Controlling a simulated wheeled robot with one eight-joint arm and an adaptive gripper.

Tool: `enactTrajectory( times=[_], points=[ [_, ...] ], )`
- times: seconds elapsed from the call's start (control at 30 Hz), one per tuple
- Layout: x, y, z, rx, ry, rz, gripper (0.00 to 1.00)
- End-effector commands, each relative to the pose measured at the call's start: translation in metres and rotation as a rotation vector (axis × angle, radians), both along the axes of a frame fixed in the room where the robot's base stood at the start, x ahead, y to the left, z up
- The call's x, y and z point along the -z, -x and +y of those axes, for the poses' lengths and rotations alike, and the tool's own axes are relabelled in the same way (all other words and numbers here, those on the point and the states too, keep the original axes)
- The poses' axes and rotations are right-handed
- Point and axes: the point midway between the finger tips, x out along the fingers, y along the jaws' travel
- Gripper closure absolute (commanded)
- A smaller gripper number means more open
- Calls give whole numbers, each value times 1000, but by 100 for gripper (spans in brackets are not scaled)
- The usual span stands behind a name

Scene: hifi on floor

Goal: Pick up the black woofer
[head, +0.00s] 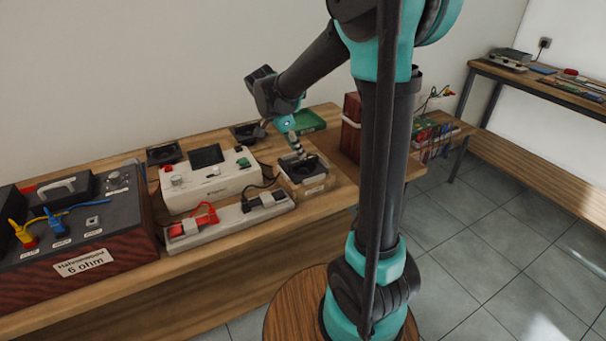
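A black woofer (303,168) with a round cone sits in a shallow light-wood tray (305,189) on the workbench, near the middle of the head view. My gripper (299,154) points down just above the woofer's far side. It is small and seen from afar, so I cannot tell whether its fingers are open, or whether they touch the woofer. Two other black square speaker-like parts lie behind, one at the back left (163,153) and one at the back, left of my gripper (244,133).
A white instrument (208,182) and a grey power strip (232,221) with red and black plugs stand left of the tray. A 6 ohm box (80,235) is far left. A green tray (306,122) lies behind my gripper. A red-brown box (351,128) stands right.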

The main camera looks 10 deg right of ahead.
Motion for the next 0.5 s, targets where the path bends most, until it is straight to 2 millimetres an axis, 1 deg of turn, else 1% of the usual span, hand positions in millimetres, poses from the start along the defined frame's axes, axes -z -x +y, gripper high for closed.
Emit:
enactTrajectory(
  times=[0.03, 0.1, 0.27, 0.5],
  points=[
    [6, -1, -3, 1, 0, 0, 62],
    [12, -2, -5, 0, 0, 0, 62],
    [19, -3, -8, -1, 0, 0, 62],
    [50, -7, -20, 1, 0, 1, 62]
  ],
)
